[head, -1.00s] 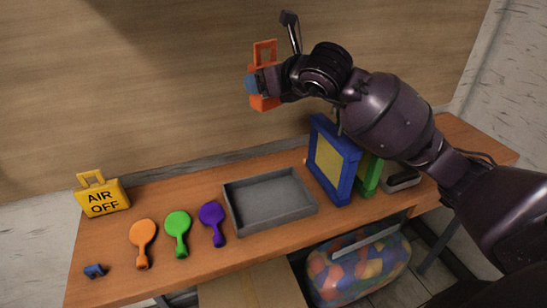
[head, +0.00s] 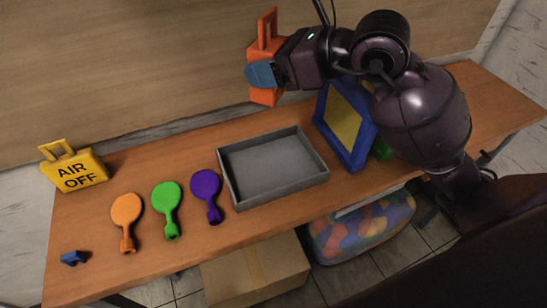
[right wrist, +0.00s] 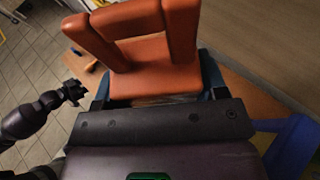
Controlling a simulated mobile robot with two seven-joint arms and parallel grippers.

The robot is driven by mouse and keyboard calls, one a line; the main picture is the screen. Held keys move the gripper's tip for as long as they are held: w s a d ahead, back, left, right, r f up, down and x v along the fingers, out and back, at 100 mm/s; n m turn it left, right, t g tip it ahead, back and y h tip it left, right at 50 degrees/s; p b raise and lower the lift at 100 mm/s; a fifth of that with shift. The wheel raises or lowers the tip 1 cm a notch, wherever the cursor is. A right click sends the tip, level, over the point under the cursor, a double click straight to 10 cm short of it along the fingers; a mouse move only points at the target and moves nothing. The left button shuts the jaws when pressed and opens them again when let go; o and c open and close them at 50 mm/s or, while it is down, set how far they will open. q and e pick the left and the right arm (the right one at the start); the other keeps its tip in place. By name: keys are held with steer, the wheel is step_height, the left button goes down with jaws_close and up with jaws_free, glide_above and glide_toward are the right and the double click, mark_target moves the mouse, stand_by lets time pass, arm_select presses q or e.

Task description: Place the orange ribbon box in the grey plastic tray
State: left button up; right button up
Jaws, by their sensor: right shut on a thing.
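The orange ribbon box (head: 267,96), with a loop handle on top, is held in my right gripper (head: 264,75) in the head view. It is in the air above the back of the table, behind the tray. In the right wrist view the box (right wrist: 155,80) sits between the blue fingertips. The grey plastic tray (head: 275,168) lies flat and empty at mid-table, in front of and below the box. A dark gripper, apparently my left one (right wrist: 75,93), shows at the left of the right wrist view; its jaws are too small to read.
A blue-framed box with a yellow face (head: 343,125) stands right of the tray, close under my right arm. Orange (head: 126,210), green (head: 167,197) and purple (head: 206,186) paddles lie to the left. A yellow "AIR OFF" box (head: 76,172) stands far left.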

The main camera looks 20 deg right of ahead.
mark_target(270, 99)
step_height(270, 99, down, 7)
steer(key=shift+b, duration=0.75)
step_height(270, 99, down, 13)
steer(key=b, duration=0.3)
steer(key=shift+s+r, duration=0.1)
steer(key=shift+r, duration=0.05)
arm_select(q)
steer(key=shift+g, duration=0.3)
steer(key=f, duration=0.4)
steer(key=shift+s+d+f, duration=0.1)
steer(key=shift+s+f, duration=0.05)
steer(key=shift+s, duration=0.1)
steer(key=shift+w, duration=0.1)
arm_select(e)
steer(key=o, duration=1)
steer(key=shift+f, duration=0.2)
